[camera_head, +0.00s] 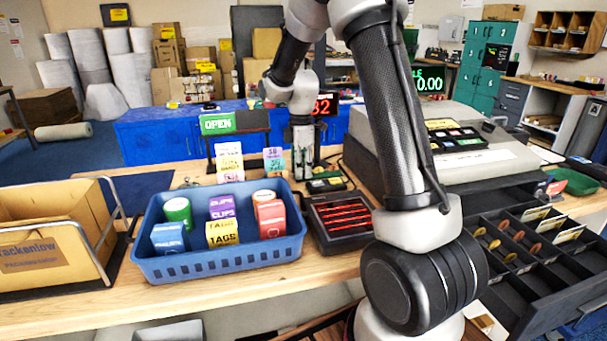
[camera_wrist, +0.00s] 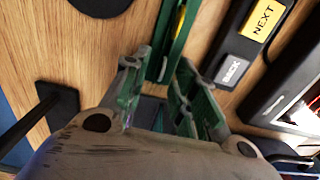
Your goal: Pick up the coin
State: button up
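Several gold and copper-coloured coins (camera_head: 494,244) lie in the compartments of the open cash drawer (camera_head: 545,285) at the right of the head view. Which of them the task means cannot be told. No coin can be made out in the wrist view. My gripper (camera_head: 302,165) is far from the drawer, pointing down over the back of the counter, partly small and dark in the head view. In the wrist view my gripper (camera_wrist: 160,72) has its green-padded fingers apart. A narrow green object with a yellow mark (camera_wrist: 176,35) shows between and beyond them; contact with it cannot be told.
A button pad (camera_wrist: 245,45) marked NEXT and BACK is close beside the fingers. A blue basket (camera_head: 215,262) of small boxes stands at the front left. The cash register (camera_head: 460,165) is at the right, and a dark tray with red lines (camera_head: 340,222) lies in the middle.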

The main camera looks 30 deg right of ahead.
grip_shut()
notch_tip(320, 180, up, 10)
dwell(0.5)
dwell(0.5)
